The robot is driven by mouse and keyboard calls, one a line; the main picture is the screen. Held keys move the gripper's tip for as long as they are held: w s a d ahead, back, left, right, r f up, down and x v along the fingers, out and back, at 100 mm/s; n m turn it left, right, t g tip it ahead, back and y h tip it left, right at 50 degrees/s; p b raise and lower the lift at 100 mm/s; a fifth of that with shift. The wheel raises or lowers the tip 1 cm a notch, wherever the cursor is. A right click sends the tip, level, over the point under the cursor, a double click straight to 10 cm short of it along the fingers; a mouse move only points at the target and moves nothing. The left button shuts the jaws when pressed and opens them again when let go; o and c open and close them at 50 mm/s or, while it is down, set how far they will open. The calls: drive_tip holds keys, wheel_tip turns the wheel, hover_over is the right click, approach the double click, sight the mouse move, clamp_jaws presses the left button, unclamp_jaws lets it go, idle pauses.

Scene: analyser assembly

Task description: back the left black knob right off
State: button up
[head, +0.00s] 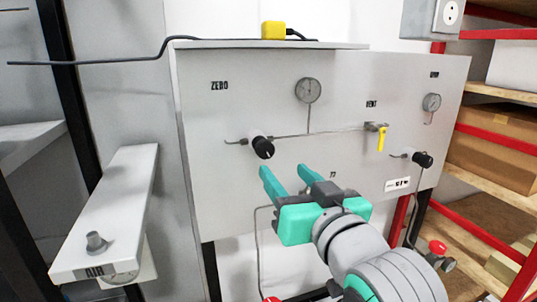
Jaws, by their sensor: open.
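The left black knob (263,147) sits on the grey panel (230,190) in the head view, below the ZERO label. A thin pipe joins it from the left. My gripper (286,173) has teal fingers, spread apart with nothing between them. Its fingertips are just below and to the right of the left black knob in the picture, and they appear apart from it. The depth gap to the panel cannot be judged. A second black knob (423,159) is at the right of the panel.
A yellow-handled valve (381,138) and two gauges, one upper middle (308,90) and one right (432,102), are on the panel. A ledge with an AIR label (110,220) juts out at the left. Red-framed shelves with a cardboard box (495,148) stand at the right.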

sight(267, 151)
drive_tip(key=x, duration=1)
drive_tip(key=shift+w, duration=0.4)
drive_tip(key=shift+a, duration=0.15)
drive_tip(key=c, duration=0.7)
drive_tip(key=shift+s, duration=0.1)
drive_tip(key=c, duration=0.4)
